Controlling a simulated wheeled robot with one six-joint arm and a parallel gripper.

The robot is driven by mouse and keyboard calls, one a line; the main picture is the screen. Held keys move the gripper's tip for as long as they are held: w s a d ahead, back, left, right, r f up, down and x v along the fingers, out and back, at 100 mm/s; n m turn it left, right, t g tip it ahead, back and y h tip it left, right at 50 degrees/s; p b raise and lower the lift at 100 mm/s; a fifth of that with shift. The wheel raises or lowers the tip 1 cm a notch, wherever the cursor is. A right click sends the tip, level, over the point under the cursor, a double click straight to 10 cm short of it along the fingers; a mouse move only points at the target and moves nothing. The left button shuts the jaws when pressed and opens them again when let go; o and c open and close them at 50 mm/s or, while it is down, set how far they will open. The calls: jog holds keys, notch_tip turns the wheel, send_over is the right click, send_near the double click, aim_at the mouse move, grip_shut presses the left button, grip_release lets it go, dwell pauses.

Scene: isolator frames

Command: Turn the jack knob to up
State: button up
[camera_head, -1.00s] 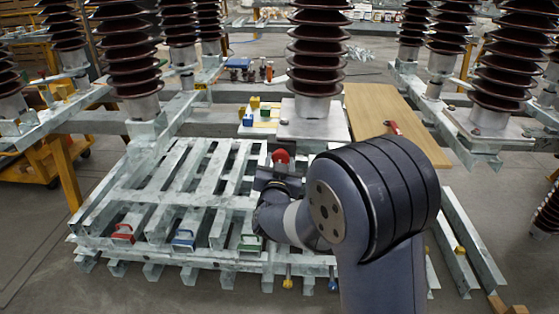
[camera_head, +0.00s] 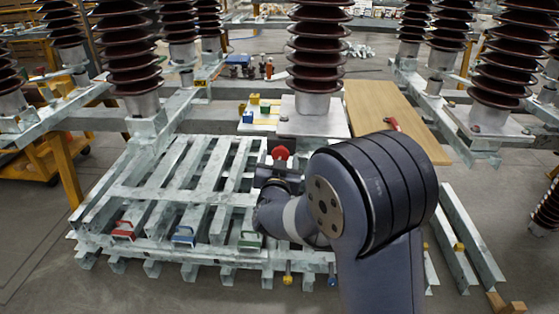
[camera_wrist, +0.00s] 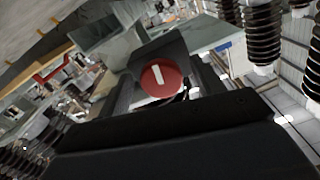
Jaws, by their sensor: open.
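The jack knob (camera_head: 280,153) is a round red disc, seen in the head view just beyond my gripper, in front of the middle insulator's base plate. In the wrist view the knob (camera_wrist: 161,77) shows a white bar mark, close to upright and slightly tilted, on its red face. It sits against a dark block. The dark gripper body fills the bottom of the wrist view; the fingertips are hard to make out. Whether they touch the knob cannot be told.
A wooden board (camera_head: 385,110) lies at right. Tall brown ribbed insulators (camera_head: 318,45) stand behind.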

jog(key=s, duration=1)
jog(key=shift+s+a+p, duration=0.15)
jog(key=shift+s+p, duration=0.25)
jog(key=shift+p, duration=0.05)
jog(key=shift+w, duration=0.1)
jog(key=w, duration=0.5)
jog(key=w+b, duration=0.1)
jog(key=w, duration=0.4)
jog(key=shift+w+d, duration=0.2)
jog(key=shift+w, duration=0.2)
jog(key=shift+s, duration=0.1)
jog(key=shift+r, duration=0.1)
